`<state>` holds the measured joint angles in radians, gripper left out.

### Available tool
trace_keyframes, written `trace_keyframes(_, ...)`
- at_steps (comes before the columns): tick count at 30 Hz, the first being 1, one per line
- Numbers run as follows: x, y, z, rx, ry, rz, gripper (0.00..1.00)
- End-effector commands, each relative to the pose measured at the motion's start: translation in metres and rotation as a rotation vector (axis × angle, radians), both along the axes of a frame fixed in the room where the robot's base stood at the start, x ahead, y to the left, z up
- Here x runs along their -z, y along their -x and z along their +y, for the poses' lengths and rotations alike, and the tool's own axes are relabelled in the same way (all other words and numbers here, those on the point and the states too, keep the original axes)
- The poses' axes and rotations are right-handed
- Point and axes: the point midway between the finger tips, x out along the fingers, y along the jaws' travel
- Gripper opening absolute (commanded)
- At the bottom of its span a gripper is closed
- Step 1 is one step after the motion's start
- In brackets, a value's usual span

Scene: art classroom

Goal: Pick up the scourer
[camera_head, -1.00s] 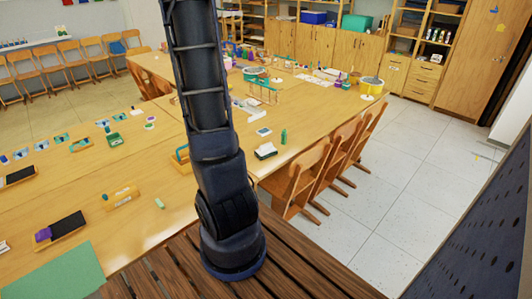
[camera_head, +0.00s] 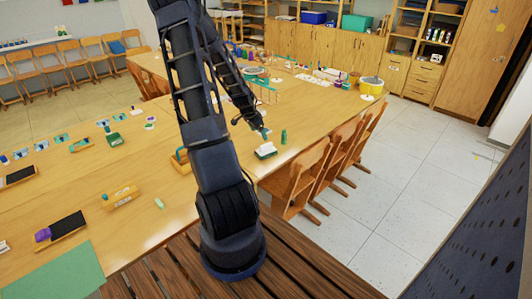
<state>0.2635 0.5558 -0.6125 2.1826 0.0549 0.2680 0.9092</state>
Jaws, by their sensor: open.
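A small block with a pale lower part and a dark greenish top (camera_head: 265,151) lies on the wooden table near its right edge. It looks like the scourer, but it is too small to be sure. My gripper (camera_head: 264,135) hangs just above and behind this block, at the end of my arm, which reaches down over the table. It is open and appears apart from the block, with nothing clearly between its small fingertips. Another green-topped block (camera_head: 113,138) lies farther left on the table.
A green bottle (camera_head: 284,137) stands close to the right of the block. Wooden chairs (camera_head: 308,168) line the table's right edge. The tabletop in front of the block is mostly clear.

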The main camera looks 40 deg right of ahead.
Motion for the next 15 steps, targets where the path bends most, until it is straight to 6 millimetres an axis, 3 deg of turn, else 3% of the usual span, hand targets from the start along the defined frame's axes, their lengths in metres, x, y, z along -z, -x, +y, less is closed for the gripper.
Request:
trace_keyframes(10,0.02,0.012,-0.021,0.048,0.026,0.012,0.87)
trace_keyframes(15,0.041,0.014,-0.029,0.048,0.025,0.012,0.87)
